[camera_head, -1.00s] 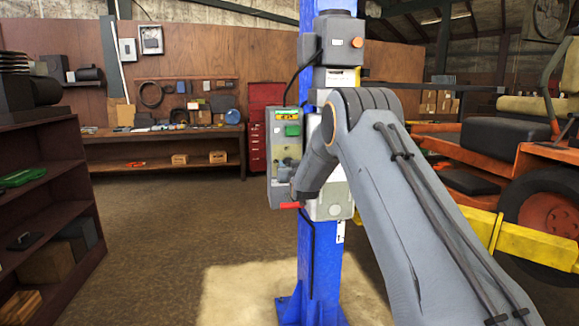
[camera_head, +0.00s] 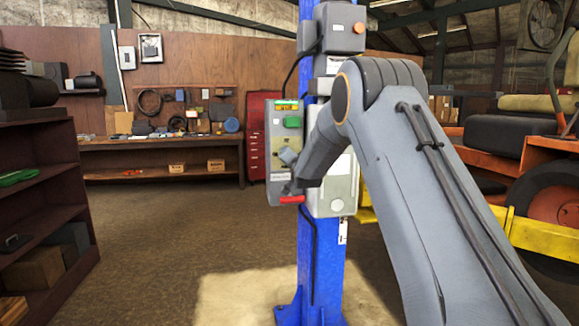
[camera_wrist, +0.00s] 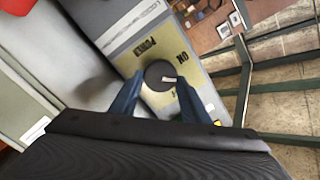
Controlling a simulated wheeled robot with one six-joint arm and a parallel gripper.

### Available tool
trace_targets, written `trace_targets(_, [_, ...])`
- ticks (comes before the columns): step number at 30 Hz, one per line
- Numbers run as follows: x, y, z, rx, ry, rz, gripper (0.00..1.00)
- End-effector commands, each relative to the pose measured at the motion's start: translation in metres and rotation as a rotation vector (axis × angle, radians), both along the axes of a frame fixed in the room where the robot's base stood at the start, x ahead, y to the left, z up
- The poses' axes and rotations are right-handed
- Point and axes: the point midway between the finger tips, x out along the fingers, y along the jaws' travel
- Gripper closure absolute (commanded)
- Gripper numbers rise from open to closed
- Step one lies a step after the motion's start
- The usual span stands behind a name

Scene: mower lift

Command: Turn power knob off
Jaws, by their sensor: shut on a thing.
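The power knob (camera_wrist: 157,72) is a round dark knob with a white mark, on a yellowish label plate reading "POWER" and "ON". The white mark is on the knob's right side in the wrist view, and the lettering below it is partly hidden. My gripper (camera_wrist: 160,80) has a blue finger on each side of the knob and is shut on it. In the head view the grey control box (camera_head: 283,142) hangs on the blue post, and my arm and wrist cover its lower front. The knob cannot be made out there.
An orange mower (camera_head: 545,195) is at the right, a dark shelf (camera_head: 42,150) at the left. The floor left of the post is clear.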

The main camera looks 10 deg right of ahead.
Motion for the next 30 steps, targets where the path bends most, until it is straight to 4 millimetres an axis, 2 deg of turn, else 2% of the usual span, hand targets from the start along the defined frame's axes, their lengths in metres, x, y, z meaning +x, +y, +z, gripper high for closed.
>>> trace_targets(18, [0.0005, -0.0012, -0.0047, 0.565, 0.000, 0.000, 0.80])
trace_targets(30, [0.0001, -0.0014, -0.0050, 0.787, 0.001, 0.000, 0.80])
